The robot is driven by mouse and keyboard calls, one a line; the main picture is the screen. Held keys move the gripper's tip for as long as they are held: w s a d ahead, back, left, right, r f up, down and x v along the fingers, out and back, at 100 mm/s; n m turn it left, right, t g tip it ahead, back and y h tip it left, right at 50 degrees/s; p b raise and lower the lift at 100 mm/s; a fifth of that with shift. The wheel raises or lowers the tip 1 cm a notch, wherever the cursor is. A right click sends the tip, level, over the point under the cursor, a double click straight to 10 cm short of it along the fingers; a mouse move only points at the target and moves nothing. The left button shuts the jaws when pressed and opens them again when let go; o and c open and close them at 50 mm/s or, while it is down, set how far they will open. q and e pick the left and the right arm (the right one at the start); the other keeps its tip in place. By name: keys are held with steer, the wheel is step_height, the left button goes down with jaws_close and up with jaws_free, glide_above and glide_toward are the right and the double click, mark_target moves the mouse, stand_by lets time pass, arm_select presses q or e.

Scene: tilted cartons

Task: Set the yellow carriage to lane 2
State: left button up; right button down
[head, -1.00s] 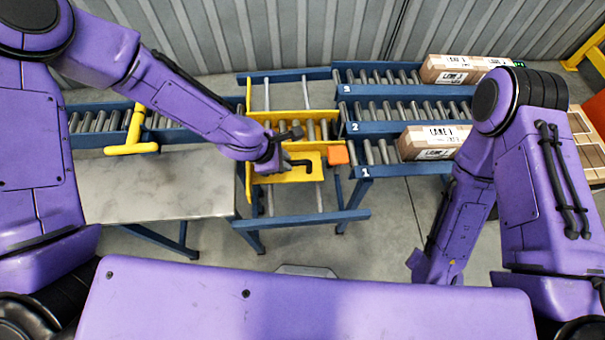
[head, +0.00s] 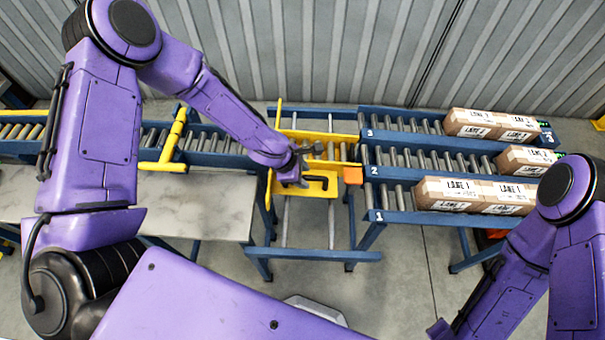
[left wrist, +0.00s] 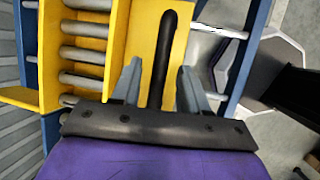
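The yellow carriage (head: 318,192) sits on cross rails between the infeed rollers and the lanes. Its roller bed (head: 340,152) looks roughly level with lane 2 (head: 425,160), though exact alignment cannot be told. Its black handle (head: 320,184) also shows in the left wrist view (left wrist: 163,60). My left gripper (head: 300,168) is at the carriage; in the left wrist view its two grey fingers (left wrist: 158,88) stand either side of the handle, with gaps showing. My right arm is at the lower right, its gripper out of view.
Lane 1 (head: 395,197) and lane 3 (head: 400,124) lie on either side of lane 2. Cartons sit at the right of lane 1 (head: 475,195), lane 2 (head: 525,160) and lane 3 (head: 490,124). An orange block (head: 352,175) is beside the carriage. A yellow bar (head: 175,140) crosses the infeed conveyor.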

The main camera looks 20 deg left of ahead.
arm_select(q)
steer(key=p+v, duration=0.1)
steer(key=v, duration=0.9)
steer(key=shift+s+r+p, duration=0.15)
steer(key=shift+r+p, duration=0.1)
steer(key=shift+p, duration=0.1)
steer(key=shift+a, duration=0.1)
